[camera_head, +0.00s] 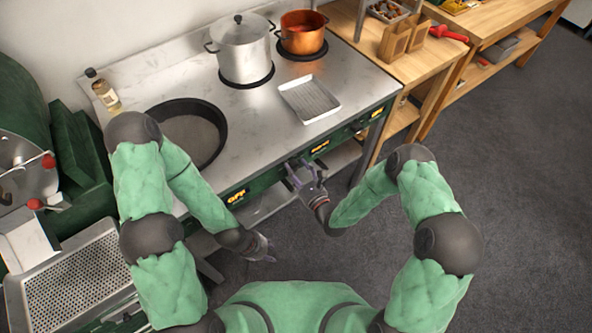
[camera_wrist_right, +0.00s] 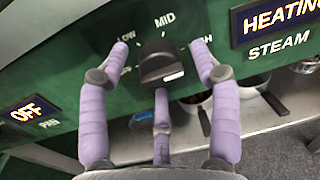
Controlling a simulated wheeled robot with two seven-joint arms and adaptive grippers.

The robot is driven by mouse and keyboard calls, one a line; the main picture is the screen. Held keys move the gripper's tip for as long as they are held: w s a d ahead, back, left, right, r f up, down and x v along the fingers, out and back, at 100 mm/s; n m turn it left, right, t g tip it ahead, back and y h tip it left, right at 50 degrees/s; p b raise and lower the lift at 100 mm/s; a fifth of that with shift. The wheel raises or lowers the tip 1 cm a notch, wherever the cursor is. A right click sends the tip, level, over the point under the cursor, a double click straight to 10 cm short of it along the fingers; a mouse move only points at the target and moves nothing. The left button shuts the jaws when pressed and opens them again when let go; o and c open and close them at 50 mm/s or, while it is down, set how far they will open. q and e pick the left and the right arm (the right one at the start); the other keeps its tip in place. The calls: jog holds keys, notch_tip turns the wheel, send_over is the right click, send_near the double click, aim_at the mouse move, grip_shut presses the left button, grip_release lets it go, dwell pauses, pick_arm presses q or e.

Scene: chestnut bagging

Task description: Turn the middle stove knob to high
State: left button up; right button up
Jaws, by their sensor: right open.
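The stove's green front panel carries black knobs and lit displays. In the right wrist view a black knob (camera_wrist_right: 162,62) sits in the middle, with LOW, MID and a partly covered HIGH label around it. A white mark shows on its lower face; I cannot tell which label it points to. My right gripper (camera_wrist_right: 158,58) is open, its purple fingers on either side of this knob and a third finger below it. Contact is unclear. In the head view this gripper (camera_head: 303,174) is at the panel's middle. My left gripper (camera_head: 265,252) hangs low before the stove, its opening unclear.
An OFF display (camera_wrist_right: 33,112) labelled PAN is left of the knob; a HEATING display (camera_wrist_right: 278,18) labelled STEAM is right. On the stove top are a dark pan (camera_head: 215,112), a steel pot (camera_head: 243,52), a copper pot (camera_head: 301,38) and a white tray (camera_head: 309,99).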

jog(key=v, duration=1.2)
dwell(0.4)
notch_tip(320, 180, down, 10)
jog(key=s+d+n+g+h, duration=0.2)
jog(key=n+g+h, duration=0.35)
jog(key=n, duration=0.75)
jog(key=s+d+f+n+g, duration=0.1)
jog(key=s+n+g, duration=0.8)
jog(key=s+n, duration=0.3)
jog(key=shift+s+d+f, duration=0.25)
jog(key=shift+s+d, duration=0.1)
jog(key=shift+s, duration=0.1)
